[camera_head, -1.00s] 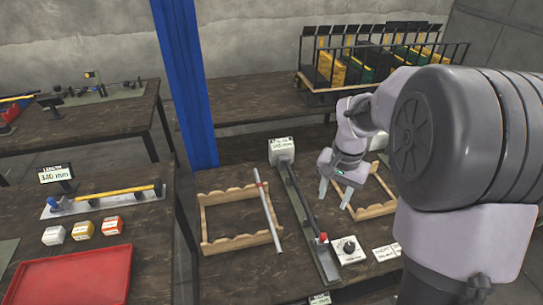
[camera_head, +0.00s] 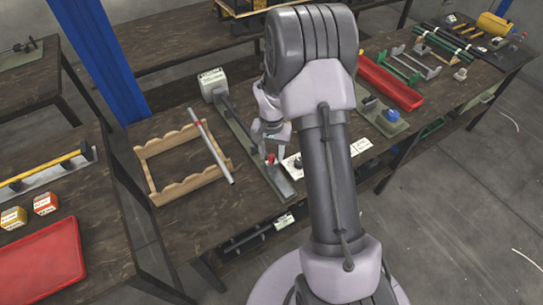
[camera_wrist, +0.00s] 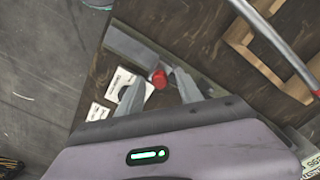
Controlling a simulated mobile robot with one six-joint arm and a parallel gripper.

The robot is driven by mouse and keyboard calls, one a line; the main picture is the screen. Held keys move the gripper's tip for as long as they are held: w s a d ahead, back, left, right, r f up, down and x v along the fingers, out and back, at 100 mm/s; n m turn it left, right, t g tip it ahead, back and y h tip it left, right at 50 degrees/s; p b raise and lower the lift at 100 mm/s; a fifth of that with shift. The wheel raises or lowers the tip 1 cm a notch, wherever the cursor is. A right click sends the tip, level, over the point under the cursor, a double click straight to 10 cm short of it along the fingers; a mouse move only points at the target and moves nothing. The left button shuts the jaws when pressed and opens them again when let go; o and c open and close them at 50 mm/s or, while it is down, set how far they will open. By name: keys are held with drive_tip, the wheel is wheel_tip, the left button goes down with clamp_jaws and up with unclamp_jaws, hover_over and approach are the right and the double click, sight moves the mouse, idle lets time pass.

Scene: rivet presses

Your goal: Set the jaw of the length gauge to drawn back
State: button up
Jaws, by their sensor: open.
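The length gauge is a long grey rail (camera_head: 242,130) with a white labelled box (camera_head: 212,83) at its far end. Its jaw carries a red knob (camera_head: 270,157) close to the near end of the rail. My gripper (camera_head: 274,152) is over that near end, pointing down. In the wrist view, the red knob (camera_wrist: 158,79) shows between the two spread fingertips of my gripper (camera_wrist: 160,83). I see a gap on each side of it and cannot tell how far the fingers reach down. My arm hides part of the bench to the right.
A wooden rack (camera_head: 150,170) with a silver tube (camera_head: 210,145) across it stands left of the gauge. White cards (camera_head: 362,145) lie to the right. A red tray (camera_head: 40,265) is on the left bench, and another red tray (camera_head: 392,84) is at the right. A blue post (camera_head: 100,60) rises behind.

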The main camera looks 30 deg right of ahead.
drive_tip(key=shift+c, duration=0.4)
clamp_jaws()
idle(1.1)
